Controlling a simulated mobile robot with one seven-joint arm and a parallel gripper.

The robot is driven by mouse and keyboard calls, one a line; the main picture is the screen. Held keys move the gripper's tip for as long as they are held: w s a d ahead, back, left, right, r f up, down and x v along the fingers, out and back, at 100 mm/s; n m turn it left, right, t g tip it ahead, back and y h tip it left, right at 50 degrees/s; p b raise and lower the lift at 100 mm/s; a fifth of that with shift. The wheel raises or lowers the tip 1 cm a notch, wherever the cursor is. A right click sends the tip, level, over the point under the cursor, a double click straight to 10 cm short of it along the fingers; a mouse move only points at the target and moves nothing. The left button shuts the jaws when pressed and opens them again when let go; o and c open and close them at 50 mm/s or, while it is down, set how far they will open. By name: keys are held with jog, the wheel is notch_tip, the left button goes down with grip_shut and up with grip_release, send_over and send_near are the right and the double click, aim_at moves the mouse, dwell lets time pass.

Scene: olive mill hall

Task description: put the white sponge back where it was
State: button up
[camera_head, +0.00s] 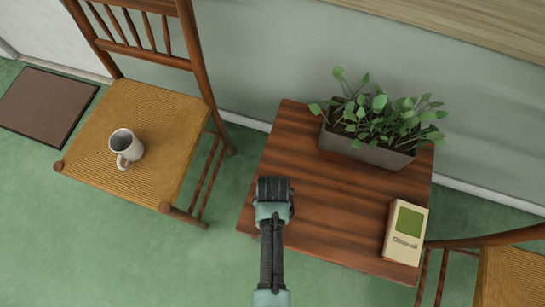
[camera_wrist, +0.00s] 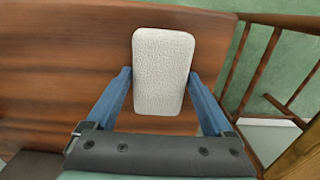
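The white sponge (camera_wrist: 163,70) is a pale, textured block with rounded corners. In the wrist view it lies between the two blue fingers of my gripper (camera_wrist: 160,73), whose tips meet its left and right sides. I see no gap at the tips, so my gripper appears shut on it. The brown wooden table (camera_wrist: 60,70) is beneath it; its height over the top is hard to judge. In the head view my gripper (camera_head: 273,190) is over the left part of the table (camera_head: 300,150) and hides the sponge.
A planter (camera_head: 365,148) with a leafy plant stands at the table's back, and a cream box (camera_head: 404,232) at its front right. The table's middle is clear. A chair (camera_head: 160,110) with a grey mug (camera_head: 126,147) is left; another chair (camera_head: 510,275) is at the right.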

jog(key=shift+o, duration=0.6)
notch_tip(320, 180, up, 12)
jog(key=p, duration=0.5)
jog(key=w+r+t, duration=0.7)
jog(key=w+r, duration=0.8)
jog(key=w, duration=0.1)
jog(key=w+r+n+t, duration=0.1)
jog(key=w+r+t, duration=0.3)
jog(key=r, duration=0.8)
jog(key=w+r+n+t, duration=0.1)
jog(key=w+r+t, duration=0.35)
jog(key=r, duration=0.75)
notch_tip(320, 180, up, 17)
jog(key=s+t, duration=0.2)
jog(key=t, duration=0.3)
jog(key=s+r+t, duration=0.3)
jog(key=s+r, duration=0.3)
jog(key=r, duration=0.3)
jog(key=s+r+n+t, duration=0.1)
jog(key=s+r+t, duration=0.3)
jog(key=s+r, duration=0.3)
notch_tip(320, 180, up, 3)
jog(key=shift+r+n, duration=0.1)
jog(key=shift+n, duration=0.2)
